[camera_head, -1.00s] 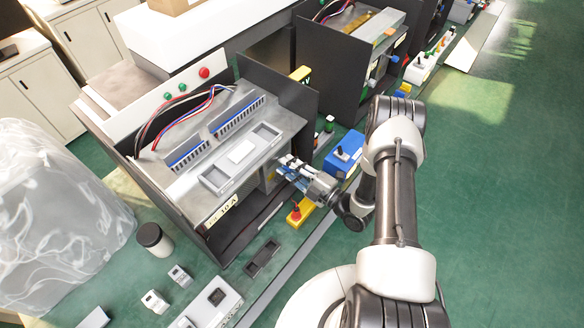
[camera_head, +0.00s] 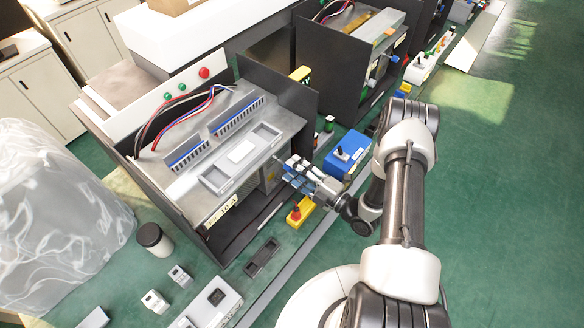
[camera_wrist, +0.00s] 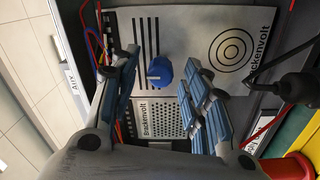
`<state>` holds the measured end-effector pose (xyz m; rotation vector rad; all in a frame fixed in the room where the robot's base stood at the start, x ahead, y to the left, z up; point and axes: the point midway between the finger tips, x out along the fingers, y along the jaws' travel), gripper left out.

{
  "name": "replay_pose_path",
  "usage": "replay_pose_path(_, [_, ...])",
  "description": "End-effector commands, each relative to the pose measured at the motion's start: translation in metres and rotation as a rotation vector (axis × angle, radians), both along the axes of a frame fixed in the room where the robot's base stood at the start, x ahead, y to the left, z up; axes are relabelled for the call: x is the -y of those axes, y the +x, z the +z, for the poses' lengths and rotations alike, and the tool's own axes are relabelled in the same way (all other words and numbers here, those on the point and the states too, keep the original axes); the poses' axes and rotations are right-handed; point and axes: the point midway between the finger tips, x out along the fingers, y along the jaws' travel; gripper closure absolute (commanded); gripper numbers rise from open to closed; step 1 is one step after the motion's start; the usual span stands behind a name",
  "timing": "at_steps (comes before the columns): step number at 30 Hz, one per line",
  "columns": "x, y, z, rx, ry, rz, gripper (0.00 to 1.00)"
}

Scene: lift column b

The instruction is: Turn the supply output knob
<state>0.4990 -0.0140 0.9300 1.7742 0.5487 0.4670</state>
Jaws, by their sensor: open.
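The supply output knob is a round blue knob (camera_wrist: 159,71) with a pale pointer mark on the metal front panel (camera_wrist: 190,35) in the wrist view. My gripper (camera_wrist: 158,85) is open, with one blue-padded finger on each side of the knob in the picture. I see no contact, and the gap in depth is hard to tell. In the head view my gripper (camera_head: 288,170) is in front of the unit's right face, and the knob is hidden there.
A yellow box with a red button (camera_head: 299,212) stands just below my gripper. Dark side walls (camera_head: 283,95) flank the unit. A black-lidded jar (camera_head: 154,239) and small boxes stand at the lower left.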

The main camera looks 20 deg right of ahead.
Motion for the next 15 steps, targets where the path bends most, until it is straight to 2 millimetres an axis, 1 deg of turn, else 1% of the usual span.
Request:
replay_pose_path(1, [0.004, -0.004, 0.0, -0.001, 0.0, -0.003, 0.57])
replay_pose_path(9, [0.02, -0.026, -0.001, -0.002, -0.001, -0.004, 0.57])
replay_pose_path(15, [0.027, -0.037, 0.0, -0.001, 0.001, 0.0, 0.57])
